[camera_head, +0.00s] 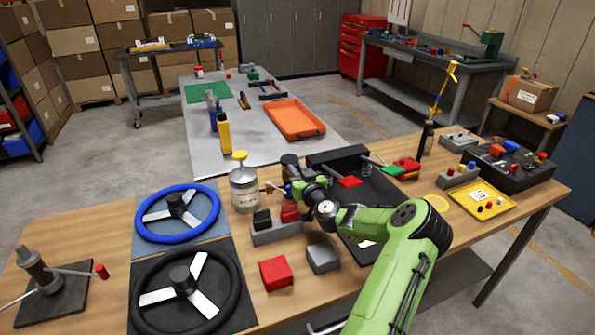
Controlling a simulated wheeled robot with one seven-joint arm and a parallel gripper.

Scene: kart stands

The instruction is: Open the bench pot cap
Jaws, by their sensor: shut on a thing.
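My gripper (272,188) is just right of the pot, at the pot's mid-height and below the cap. It is shut on a small orange-brown piece at the pot's right side. Whether this piece belongs to the pot I cannot tell. The fingertips are small and partly hidden by my dark wrist.
A grey block with black and red parts (275,232) stands close in front of my gripper. The blue steering wheel (150,232) and a black one (143,305) lie left. A red block (276,273) and grey block (323,258) are near my arm.

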